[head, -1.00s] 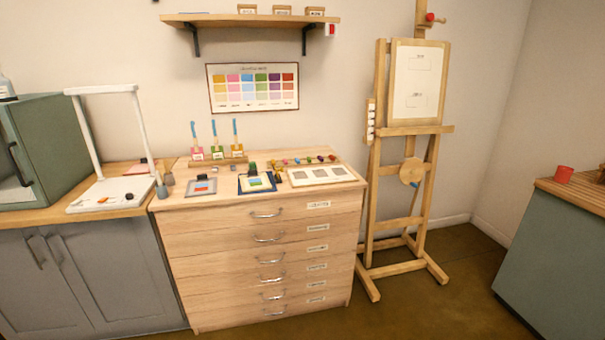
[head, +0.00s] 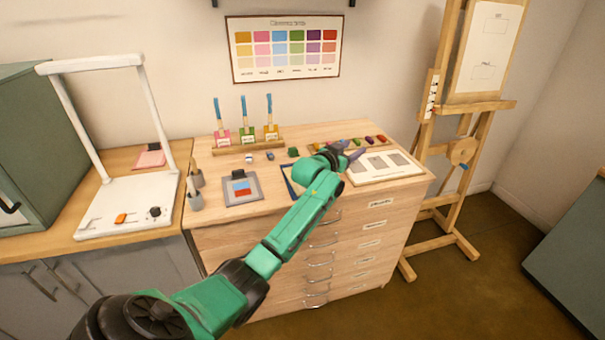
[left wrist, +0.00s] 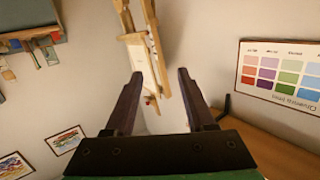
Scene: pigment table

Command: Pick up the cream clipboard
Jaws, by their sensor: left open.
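No board is clearly a cream clipboard. A flat cream board with three grey panels (head: 385,168) lies at the right of the drawer chest's top; I cannot tell whether it has a clip. A grey clipboard (head: 241,189) with a blue and red sheet lies left of it. A blue-edged clipboard (head: 290,186) between them is mostly hidden by my left arm. My left gripper (head: 354,149) is over the back right of the chest top, by the cream board's far left corner. In the left wrist view the fingers (left wrist: 160,78) are apart and empty.
Small coloured pigment pieces (head: 372,141) lie behind the cream board. A wooden rack with three brushes (head: 247,141) stands at the back. A white stand (head: 128,205) is on the left counter. A wooden easel (head: 466,150) stands to the right.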

